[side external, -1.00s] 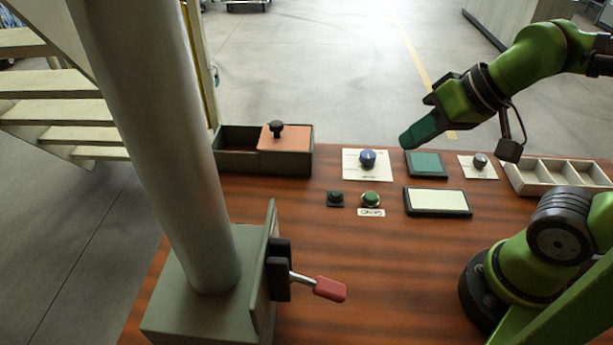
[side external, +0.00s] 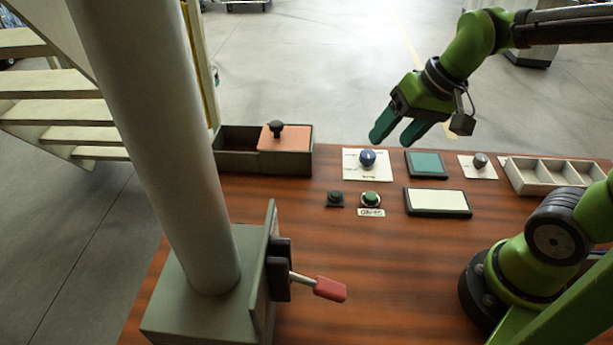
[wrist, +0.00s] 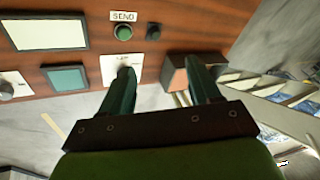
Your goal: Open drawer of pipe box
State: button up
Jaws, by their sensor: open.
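A grey-green box (side external: 188,318) stands at the table's near left, with a thick grey pipe (side external: 165,130) rising from it. On its right side are a black mount (side external: 280,268) and a metal lever with a red handle (side external: 330,289). No drawer can be clearly made out on it. A dark open-topped box (side external: 237,140) at the far left of the table has an orange panel (side external: 285,142) with a black knob (side external: 276,127). My gripper (side external: 395,138) is open and empty, above the table's far edge, right of the orange panel. In the wrist view, my gripper (wrist: 162,72) partly hides the orange panel (wrist: 178,78).
A white divided tray (side external: 545,175) is right. The table's front middle is clear.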

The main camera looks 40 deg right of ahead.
jog(key=w+a+f+m+g+y, duration=0.25)
jog(key=w+a+f+y, duration=0.2)
jog(key=w, duration=0.45)
jog(key=w+a+f+m+g+y, duration=0.1)
jog(key=w+a+f+g+y, duration=0.25)
jog(key=w+a, duration=0.4)
jog(key=shift+g, duration=0.4)
jog(key=x, duration=1)
jog(key=f+x, duration=0.1)
jog(key=x, duration=0.4)
jog(key=shift+w+d+f, duration=0.1)
jog(key=shift+w+f, duration=0.1)
jog(key=shift+w, duration=0.15)
jog(key=shift+c, duration=0.4)
